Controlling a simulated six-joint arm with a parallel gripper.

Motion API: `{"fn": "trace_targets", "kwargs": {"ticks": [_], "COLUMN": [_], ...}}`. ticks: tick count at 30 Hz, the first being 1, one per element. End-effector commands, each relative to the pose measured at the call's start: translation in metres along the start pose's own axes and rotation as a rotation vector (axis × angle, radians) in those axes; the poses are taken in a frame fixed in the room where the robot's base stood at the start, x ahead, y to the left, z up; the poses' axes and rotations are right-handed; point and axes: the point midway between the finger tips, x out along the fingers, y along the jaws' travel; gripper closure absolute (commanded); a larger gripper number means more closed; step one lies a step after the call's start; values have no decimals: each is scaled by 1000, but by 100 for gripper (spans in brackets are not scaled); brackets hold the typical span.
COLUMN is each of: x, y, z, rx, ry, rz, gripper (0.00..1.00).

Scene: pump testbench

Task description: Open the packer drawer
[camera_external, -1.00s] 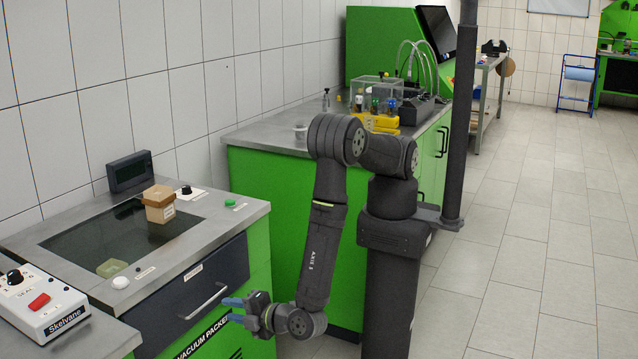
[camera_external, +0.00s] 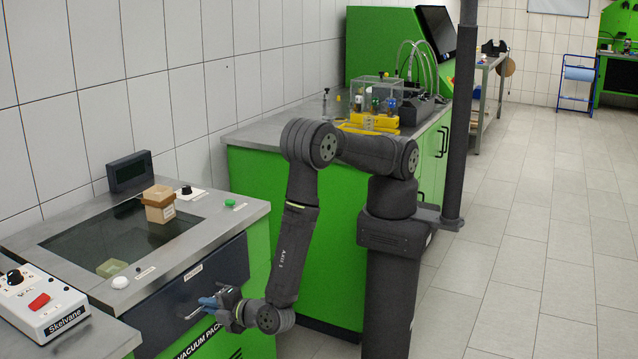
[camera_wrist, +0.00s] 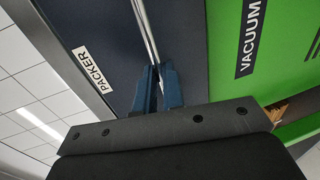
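The packer drawer (camera_external: 225,271) is a dark front panel set in the green cabinet, closed flush. In the wrist view the drawer front (camera_wrist: 100,25) carries a "PACKER" label. Its handle is a thin metal bar (camera_external: 191,316), partly hidden by my fingers; in the wrist view the handle (camera_wrist: 147,30) runs down between them. My gripper (camera_external: 207,303) is at the right part of the handle. In the wrist view my gripper's blue fingers (camera_wrist: 158,80) sit close on either side of the bar, with little gap, and look shut on it.
The worktop (camera_external: 235,215) above the drawer holds a cardboard box (camera_external: 159,204) and a dark display (camera_external: 129,172). A white control box (camera_external: 40,302) with a red switch stands at the left. Open tiled floor (camera_external: 540,270) lies to the right.

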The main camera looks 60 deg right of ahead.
Motion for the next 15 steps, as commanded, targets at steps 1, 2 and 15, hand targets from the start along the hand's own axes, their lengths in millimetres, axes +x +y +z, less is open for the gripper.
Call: {"fn": "trace_targets", "kwargs": {"ticks": [1, 2, 15], "x": [0, 0, -21], "y": [0, 0, -4], "z": [0, 0, 0], "rx": [0, 0, -1], "ry": [0, 0, 2], "rz": [0, 0, 0], "gripper": [100, 100, 100]}}
